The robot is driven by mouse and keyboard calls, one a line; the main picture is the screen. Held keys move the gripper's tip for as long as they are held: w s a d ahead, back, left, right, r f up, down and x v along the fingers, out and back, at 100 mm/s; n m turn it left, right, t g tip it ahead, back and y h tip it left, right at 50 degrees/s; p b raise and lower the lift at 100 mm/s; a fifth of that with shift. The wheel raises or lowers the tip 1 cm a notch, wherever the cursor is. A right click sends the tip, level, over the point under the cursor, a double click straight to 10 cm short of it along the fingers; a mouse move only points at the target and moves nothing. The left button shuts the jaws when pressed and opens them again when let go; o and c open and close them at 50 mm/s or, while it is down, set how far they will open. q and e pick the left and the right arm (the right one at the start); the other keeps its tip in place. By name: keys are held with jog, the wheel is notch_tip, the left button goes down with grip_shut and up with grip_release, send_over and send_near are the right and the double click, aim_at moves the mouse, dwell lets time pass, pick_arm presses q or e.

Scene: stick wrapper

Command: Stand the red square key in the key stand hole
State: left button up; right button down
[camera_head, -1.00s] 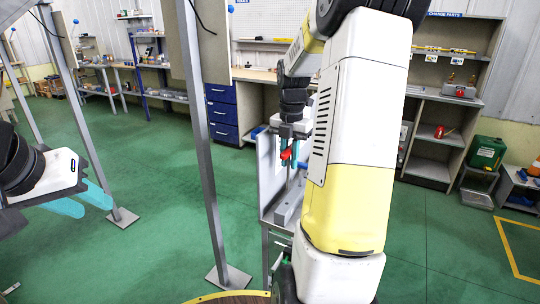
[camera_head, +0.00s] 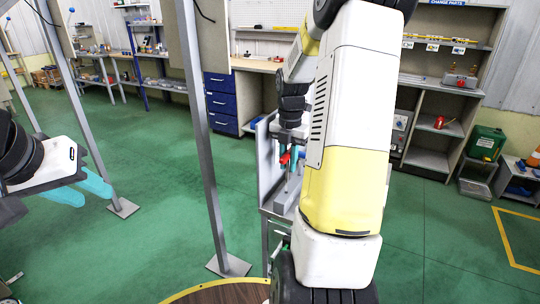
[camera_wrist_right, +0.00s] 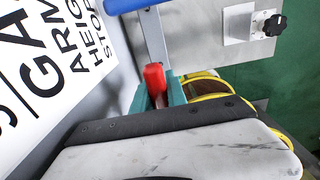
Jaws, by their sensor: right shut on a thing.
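My right gripper (camera_head: 286,162) is shut on the red key (camera_head: 284,158), above a small grey bench at the centre. The key's red end also shows between the teal fingers in the right wrist view (camera_wrist_right: 155,78). Its lower part is hidden by the fingers and the wrist body. A grey block (camera_head: 283,200) lies on the bench below the gripper. I cannot make out a key stand hole in either view. My left gripper (camera_head: 82,190) is at the far left, over the floor, with its teal fingers apart and nothing between them.
An upright grey panel (camera_head: 265,160) stands along the bench's left side; a lettered white sign (camera_wrist_right: 50,45) shows in the right wrist view. A blue bar (camera_wrist_right: 135,5) and a black knob (camera_wrist_right: 275,25) are close by. A metal post (camera_head: 203,150) stands left of the bench.

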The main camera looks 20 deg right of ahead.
jog(key=shift+f, duration=2.55)
dwell(1.6)
jog(key=c, duration=1.3)
grip_release()
jog(key=shift+o, duration=0.2)
jog(key=shift+r, duration=0.15)
jog(key=shift+r, duration=2.9)
